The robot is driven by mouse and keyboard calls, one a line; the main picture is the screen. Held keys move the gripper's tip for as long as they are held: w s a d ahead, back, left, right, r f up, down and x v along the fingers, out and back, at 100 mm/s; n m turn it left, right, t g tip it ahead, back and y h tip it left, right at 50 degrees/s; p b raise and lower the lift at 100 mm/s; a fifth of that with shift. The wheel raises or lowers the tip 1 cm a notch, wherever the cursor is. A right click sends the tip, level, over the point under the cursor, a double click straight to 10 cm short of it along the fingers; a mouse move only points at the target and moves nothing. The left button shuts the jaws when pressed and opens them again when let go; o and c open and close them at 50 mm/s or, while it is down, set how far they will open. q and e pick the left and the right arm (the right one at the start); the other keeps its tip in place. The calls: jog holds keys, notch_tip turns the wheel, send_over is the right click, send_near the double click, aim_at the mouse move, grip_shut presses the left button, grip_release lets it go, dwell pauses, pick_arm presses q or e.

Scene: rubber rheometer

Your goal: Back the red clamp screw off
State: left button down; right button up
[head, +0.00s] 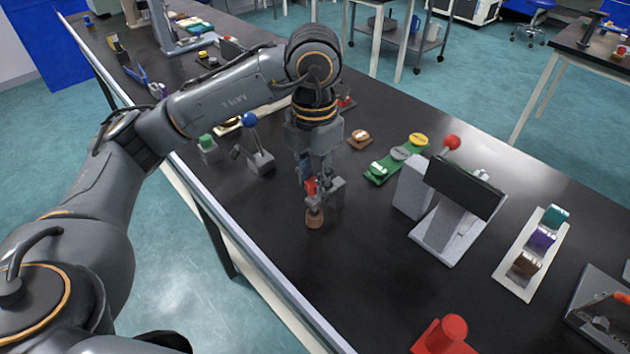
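My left gripper (320,188) points down over the middle of the black bench. A small red part (310,184) shows at its fingers; it may be the red clamp screw, but the fingers hide most of it. I cannot tell whether they grip it or are only around it. A short brown cylinder (314,218) stands just below the fingertips. A larger red cylinder on a red base (452,330) stands at the front edge of the picture, apart from the gripper. My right gripper is not in view.
A grey device with a dark panel (465,187) and a red ball knob (452,142) stands to the right. A green strip with round pieces (398,154), a white tray (515,292) and a blue-knobbed lever device (260,160) are nearby. The bench front-centre is clear.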

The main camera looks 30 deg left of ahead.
pick_arm(q)
jog(key=n, duration=0.4)
jog(key=shift+n, duration=0.3)
jog(key=shift+p, duration=0.3)
jog(key=shift+n, duration=1.1)
jog(key=shift+n+p, duration=0.35)
jog(key=shift+n, duration=0.85)
jog(key=shift+n+p, duration=0.3)
jog(key=shift+n, duration=2)
